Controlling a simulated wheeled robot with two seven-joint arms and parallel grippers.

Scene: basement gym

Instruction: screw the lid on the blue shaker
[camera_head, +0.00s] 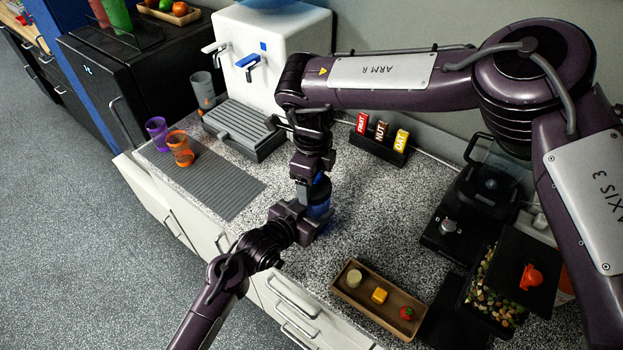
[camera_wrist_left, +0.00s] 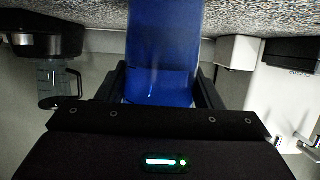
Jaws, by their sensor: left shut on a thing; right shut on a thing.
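The blue shaker (camera_head: 319,205) stands upright on the speckled counter in the head view, partly hidden by my grippers. My left gripper (camera_head: 311,217) is shut around its body from the front left. In the left wrist view the blue body (camera_wrist_left: 162,60) fills the space between the two dark jaws (camera_wrist_left: 162,90). My right gripper (camera_head: 317,176) points down directly above the shaker and is shut on the lid at its top. The lid is mostly hidden by the gripper, so I cannot tell how it sits on the rim.
A purple cup (camera_head: 157,132) and an orange cup (camera_head: 180,149) stand on a grey ribbed mat (camera_head: 222,190) to the left. A wooden tray (camera_head: 352,298) with small food pieces lies in front.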

